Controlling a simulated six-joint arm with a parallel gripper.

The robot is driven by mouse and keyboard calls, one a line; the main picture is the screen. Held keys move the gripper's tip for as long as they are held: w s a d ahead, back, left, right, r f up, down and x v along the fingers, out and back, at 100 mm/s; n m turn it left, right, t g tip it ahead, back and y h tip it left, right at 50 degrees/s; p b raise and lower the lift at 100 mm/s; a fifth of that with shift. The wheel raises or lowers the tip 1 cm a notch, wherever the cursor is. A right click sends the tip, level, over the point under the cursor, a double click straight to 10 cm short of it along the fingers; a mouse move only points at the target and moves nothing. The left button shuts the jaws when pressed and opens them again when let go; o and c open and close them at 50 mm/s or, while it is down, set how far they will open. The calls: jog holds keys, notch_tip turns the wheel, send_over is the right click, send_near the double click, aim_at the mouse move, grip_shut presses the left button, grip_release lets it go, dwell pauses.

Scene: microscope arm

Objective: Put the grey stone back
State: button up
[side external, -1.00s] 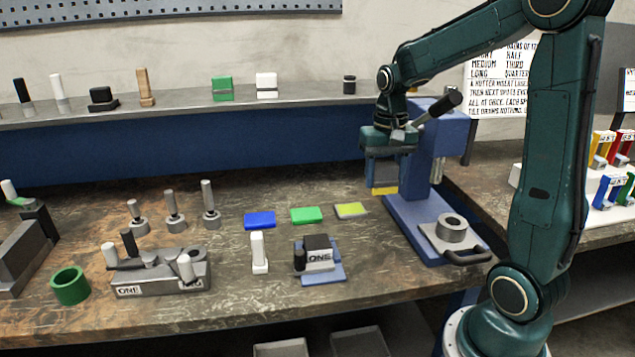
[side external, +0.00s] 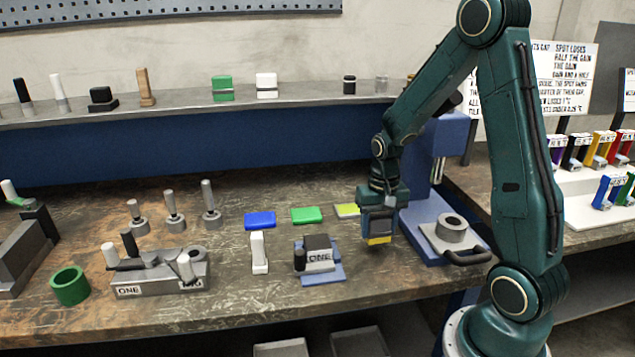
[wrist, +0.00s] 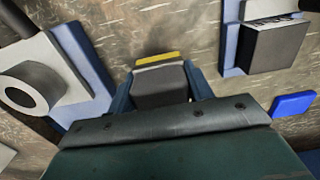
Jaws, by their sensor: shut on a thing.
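My gripper (side external: 378,236) is shut on a dark grey block with a yellow strip at its lower end, which I take to be the grey stone (wrist: 160,87). In the wrist view the block sits between the two blue fingers. The holder carries a dark grey block, also visible in the wrist view (wrist: 276,48). Whether the held block touches the bench cannot be told.
Blue (side external: 260,221), green (side external: 306,215) and yellow-green (side external: 346,210) tiles lie behind the holder; the yellow-green one is partly covered by my gripper. A white upright piece (side external: 259,253) stands left of the holder. A ring-topped stage with a handle (side external: 451,232) is at the right.

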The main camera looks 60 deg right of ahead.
aim_at(377, 239)
jog(key=shift+f, duration=0.1)
jog(key=shift+f, duration=1.8)
jog(key=o, duration=0.9)
jog(key=shift+f, duration=0.15)
jog(key=shift+o, duration=0.2)
notch_tip(377, 239, up, 12)
jog(key=shift+f, duration=0.1)
jog(key=shift+r, duration=0.3)
jog(key=shift+a, duration=0.1)
